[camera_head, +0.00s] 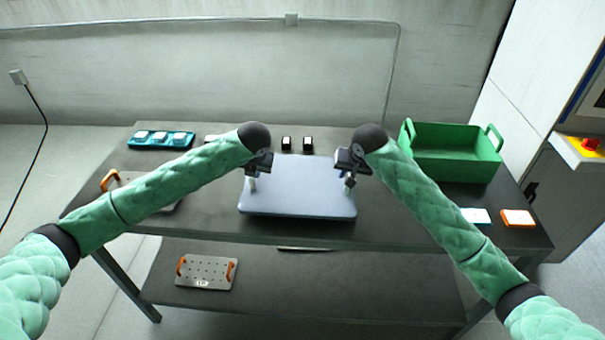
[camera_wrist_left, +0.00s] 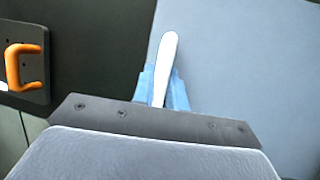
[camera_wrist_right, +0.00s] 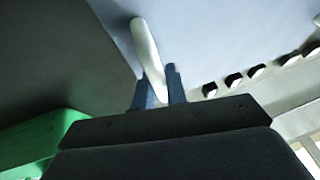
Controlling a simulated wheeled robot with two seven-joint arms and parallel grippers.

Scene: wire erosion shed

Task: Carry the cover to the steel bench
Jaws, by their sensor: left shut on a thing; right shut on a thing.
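The cover (camera_head: 297,190) is a flat grey-blue panel with a pale upright handle near each side. In the head view it is over the front middle of the dark bench (camera_head: 380,215); I cannot tell whether it touches the top. My left gripper (camera_head: 252,180) is shut on its left handle; the left wrist view shows that pale handle (camera_wrist_left: 165,65) between blue fingers. My right gripper (camera_head: 349,181) is shut on its right handle; the right wrist view shows that handle (camera_wrist_right: 148,55) between the fingers. Both forearms hide parts of the bench top.
A green crate (camera_head: 450,170) stands at the back right. A teal tray (camera_head: 160,148) is at the back left. Two small black-and-white pieces (camera_head: 286,143) stand behind the cover. An orange-handled plate (camera_head: 207,272) lies on the lower shelf.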

